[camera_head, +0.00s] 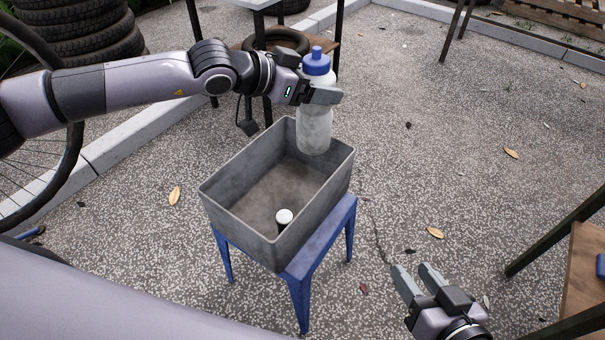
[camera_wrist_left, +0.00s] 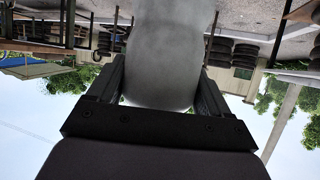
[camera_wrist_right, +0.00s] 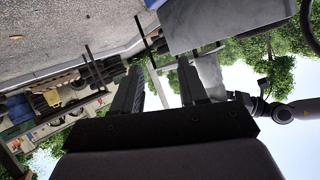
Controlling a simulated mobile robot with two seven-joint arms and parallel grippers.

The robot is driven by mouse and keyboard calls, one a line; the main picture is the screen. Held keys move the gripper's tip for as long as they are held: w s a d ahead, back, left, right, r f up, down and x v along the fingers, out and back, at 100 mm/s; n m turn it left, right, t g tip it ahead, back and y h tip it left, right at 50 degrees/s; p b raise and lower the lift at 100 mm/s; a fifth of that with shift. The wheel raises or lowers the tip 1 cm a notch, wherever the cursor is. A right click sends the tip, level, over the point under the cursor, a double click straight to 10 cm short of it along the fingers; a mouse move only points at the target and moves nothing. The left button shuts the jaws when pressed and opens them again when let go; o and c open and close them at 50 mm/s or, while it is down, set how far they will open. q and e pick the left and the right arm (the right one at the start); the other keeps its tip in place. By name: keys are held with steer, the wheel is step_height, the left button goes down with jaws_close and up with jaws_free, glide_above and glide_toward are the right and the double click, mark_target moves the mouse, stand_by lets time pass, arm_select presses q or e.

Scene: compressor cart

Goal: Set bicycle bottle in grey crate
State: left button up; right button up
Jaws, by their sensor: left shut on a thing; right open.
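The bicycle bottle (camera_head: 314,124) is a translucent grey-white bottle with a blue cap, upright. My left gripper (camera_head: 322,95) is shut on it just below the cap, and the bottle also fills the middle of the left wrist view (camera_wrist_left: 168,55). The bottle appears over the far right part of the grey crate (camera_head: 232,205); its height above the crate floor is hard to tell. The crate stands on a blue stand (camera_head: 321,238). My right gripper (camera_head: 417,279) is open and empty, low to the right of the stand; its fingers show in the right wrist view (camera_wrist_right: 160,85).
A small white-topped object (camera_head: 284,216) is inside the crate near its front. Stacked tyres (camera_head: 85,32) and a bicycle wheel (camera_head: 40,150) are at the left. A wooden-topped table (camera_head: 588,270) stands at the right. The paved ground between is mostly clear, with scattered leaves.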

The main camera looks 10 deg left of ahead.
mark_target(313, 135)
arm_select(q)
step_height(313, 135, down, 12)
steer(key=b, duration=0.3)
steer(key=shift+f, duration=0.15)
step_height(313, 135, down, 5)
steer(key=shift+r+b, duration=0.1)
steer(key=shift+b, duration=0.75)
arm_select(e)
steer(key=shift+w+a+f+t+y, duration=0.15)
steer(key=shift+a+f+y, duration=0.15)
steer(key=shift+a, duration=0.1)
steer(key=shift+w+a+f+t+y, duration=0.1)
steer(key=shift+a+f+t+y, duration=0.05)
steer(key=shift+a+y, duration=0.2)
arm_select(q)
steer(key=shift+f, duration=0.2)
steer(key=o, duration=1.6)
steer(key=shift+f, duration=0.15)
arm_select(e)
steer(key=shift+r, duration=0.25)
